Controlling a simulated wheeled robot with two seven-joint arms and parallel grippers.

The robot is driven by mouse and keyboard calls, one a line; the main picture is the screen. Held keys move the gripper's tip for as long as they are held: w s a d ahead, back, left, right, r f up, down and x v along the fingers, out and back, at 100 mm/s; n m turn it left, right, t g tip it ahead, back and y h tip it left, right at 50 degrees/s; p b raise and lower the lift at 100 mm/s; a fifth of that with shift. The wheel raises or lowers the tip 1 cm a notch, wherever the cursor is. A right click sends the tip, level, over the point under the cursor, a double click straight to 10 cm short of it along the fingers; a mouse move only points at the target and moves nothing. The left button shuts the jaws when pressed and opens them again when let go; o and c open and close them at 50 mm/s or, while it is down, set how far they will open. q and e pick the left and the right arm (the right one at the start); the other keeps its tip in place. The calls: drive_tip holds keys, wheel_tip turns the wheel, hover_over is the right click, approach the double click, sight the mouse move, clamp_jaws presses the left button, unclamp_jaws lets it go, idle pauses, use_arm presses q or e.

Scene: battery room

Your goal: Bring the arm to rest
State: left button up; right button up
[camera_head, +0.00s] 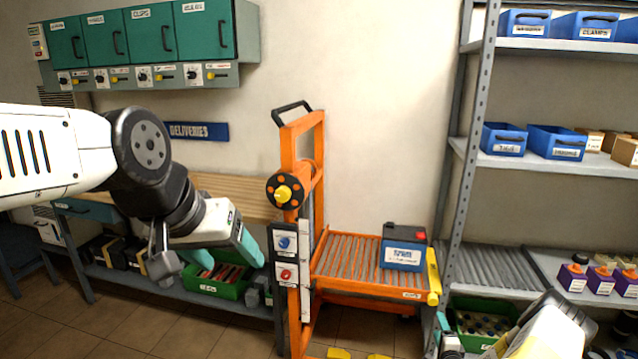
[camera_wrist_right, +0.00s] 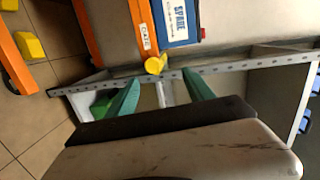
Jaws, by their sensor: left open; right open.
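My left arm reaches in from the left in the head view, and its left gripper (camera_head: 228,260) has teal fingers spread apart, with nothing seen between them. It hangs in front of the bench, over or near a green bin. My right arm shows at the bottom right of the head view, in front of the shelf rack. The right gripper (camera_wrist_right: 160,77) shows in the right wrist view with its two teal fingers apart and empty. Its fingers lie near the grey perforated rack post (camera_wrist_right: 200,73), and I cannot tell whether they touch it.
An orange lift cart (camera_head: 305,200) stands centre, with a blue-and-black battery (camera_head: 402,255) on its roller deck; the battery also shows in the wrist view (camera_wrist_right: 178,22). A metal rack (camera_head: 480,120) with bins is at right. A bench with a green bin (camera_head: 215,289) is at left.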

drive_tip(key=w+r+n+g+y, duration=0.2)
drive_tip(key=w+r+n, duration=0.4)
drive_tip(key=r, duration=0.5)
drive_tip(key=s+a+r+n+g, duration=0.1)
drive_tip(key=a+r+n+g, duration=0.3)
drive_tip(key=r, duration=0.9)
drive_tip(key=s+a+r+n, duration=0.15)
drive_tip(key=a+r, duration=0.45)
drive_tip(key=r, duration=0.8)
drive_tip(key=s+a+r+n+g, duration=0.1)
drive_tip(key=s+a+r+n, duration=0.1)
drive_tip(key=s+a+r, duration=0.5)
drive_tip(key=s+a+r+n+g, duration=0.1)
drive_tip(key=s+a+r+n, duration=0.15)
drive_tip(key=s+r, duration=0.5)
drive_tip(key=s+a+n+g+y, duration=0.1)
drive_tip(key=s+a+n, duration=0.1)
drive_tip(key=s, duration=0.8)
drive_tip(key=s+a+n+g+y, duration=0.1)
drive_tip(key=s+a, duration=0.3)
drive_tip(key=s, duration=0.7)
drive_tip(key=shift+s+a+n, duration=0.25)
drive_tip(key=shift+a+n, duration=0.1)
drive_tip(key=shift+n, duration=0.05)
